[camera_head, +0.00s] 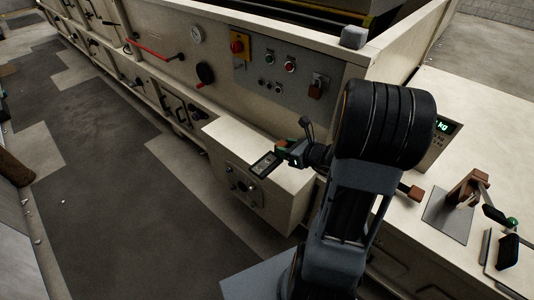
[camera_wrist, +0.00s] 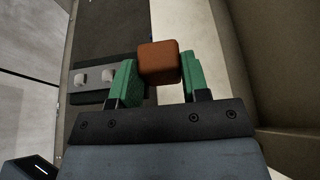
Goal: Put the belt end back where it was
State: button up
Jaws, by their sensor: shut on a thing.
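My gripper (camera_wrist: 158,80) shows from close up in the wrist view. Its two green fingers are shut on an orange-brown block (camera_wrist: 158,60), which sits between their tips. I cannot tell from its look whether this block is the belt end, and no strap is clearly seen running from it. In the head view my gripper (camera_head: 291,153) is small, above the top of a cream box on the machine's side.
The cream box (camera_head: 285,200) juts from the long machine. A grey control panel (camera_head: 290,75) with a red button is behind. At right, a cream counter (camera_head: 445,110) carries a brown bracket (camera_head: 468,187). A dark plate with two pale pieces (camera_wrist: 95,78) lies left of my fingers.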

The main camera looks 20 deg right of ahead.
jog(key=shift+s+d+r, duration=0.35)
jog(key=shift+s+d, duration=0.05)
jog(key=shift+d, duration=0.1)
jog(key=shift+w+d+f, duration=0.15)
jog(key=shift+w+d, duration=0.05)
jog(key=shift+d, duration=0.05)
jog(key=w+d+f, duration=0.1)
jog(key=w+f, duration=0.2)
jog(key=w, duration=0.1)
jog(key=w+f, duration=0.3)
jog(key=w, duration=0.1)
jog(key=w+d+f, duration=0.1)
jog(key=w+f, duration=0.1)
jog(key=w, duration=0.2)
jog(key=shift+d+f+b, duration=0.3)
jog(key=shift+d+f, duration=0.05)
jog(key=shift+f, duration=0.05)
jog(key=shift+w+f, duration=0.15)
jog(key=shift+f, duration=1.7)
jog(key=shift+f, duration=0.1)
